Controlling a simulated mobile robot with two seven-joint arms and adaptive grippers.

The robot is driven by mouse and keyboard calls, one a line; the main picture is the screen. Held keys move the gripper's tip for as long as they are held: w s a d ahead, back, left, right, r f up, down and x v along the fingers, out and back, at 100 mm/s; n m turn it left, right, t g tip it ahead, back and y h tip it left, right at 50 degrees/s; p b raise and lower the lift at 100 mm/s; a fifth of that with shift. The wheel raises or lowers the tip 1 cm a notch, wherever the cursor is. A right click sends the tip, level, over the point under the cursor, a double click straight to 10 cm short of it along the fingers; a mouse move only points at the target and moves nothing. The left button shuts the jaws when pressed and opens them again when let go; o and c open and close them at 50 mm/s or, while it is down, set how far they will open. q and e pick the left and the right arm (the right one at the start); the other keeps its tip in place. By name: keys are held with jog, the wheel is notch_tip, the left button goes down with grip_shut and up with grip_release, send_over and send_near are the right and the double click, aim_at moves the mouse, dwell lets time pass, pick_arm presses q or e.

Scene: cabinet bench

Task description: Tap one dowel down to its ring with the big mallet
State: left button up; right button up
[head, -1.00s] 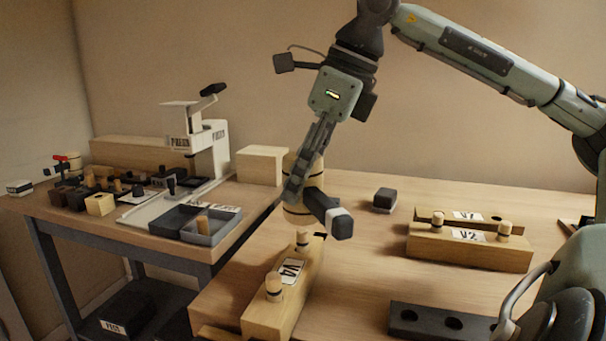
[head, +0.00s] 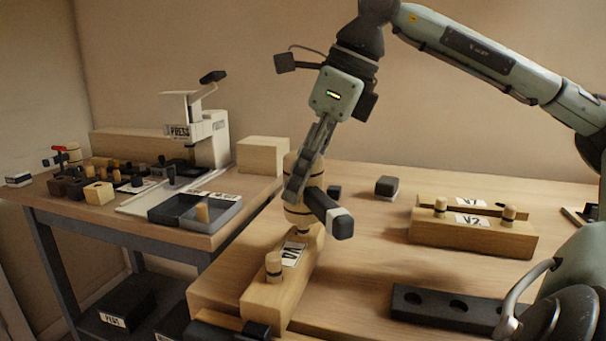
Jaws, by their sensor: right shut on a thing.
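My right gripper (head: 302,188) is shut on the big mallet, which has a barrel-shaped wooden head (head: 298,214) with dark bands. A dark bar (head: 328,212) with a pale end sticks out toward the lower right beside my fingers. The head is right above the far end of the wooden block V4 (head: 270,302) and largely hides the far dowel there; I cannot tell whether they touch. The near dowel (head: 273,264) stands upright in the block, with a dark ring low on it. My left gripper is out of view.
Wooden blocks V2 (head: 470,238) and V7 (head: 488,205), with upright dowels on V2, are at the right. A dark holed rack (head: 440,305) lies at the front right. A small dark block (head: 386,186) stands behind. The left bench carries a white press (head: 210,140) and trays.

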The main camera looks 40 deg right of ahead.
jog(key=shift+r+p, duration=0.9)
jog(key=shift+r, duration=0.15)
jog(key=shift+r, duration=0.15)
jog(key=shift+f+b, duration=1.15)
jog(key=shift+f, duration=0.3)
jog(key=shift+r+p, duration=0.9)
jog(key=shift+r, duration=0.1)
jog(key=shift+f+b, duration=1.15)
jog(key=shift+f, duration=0.15)
jog(key=shift+r+p, duration=1.2)
jog(key=shift+r, duration=0.15)
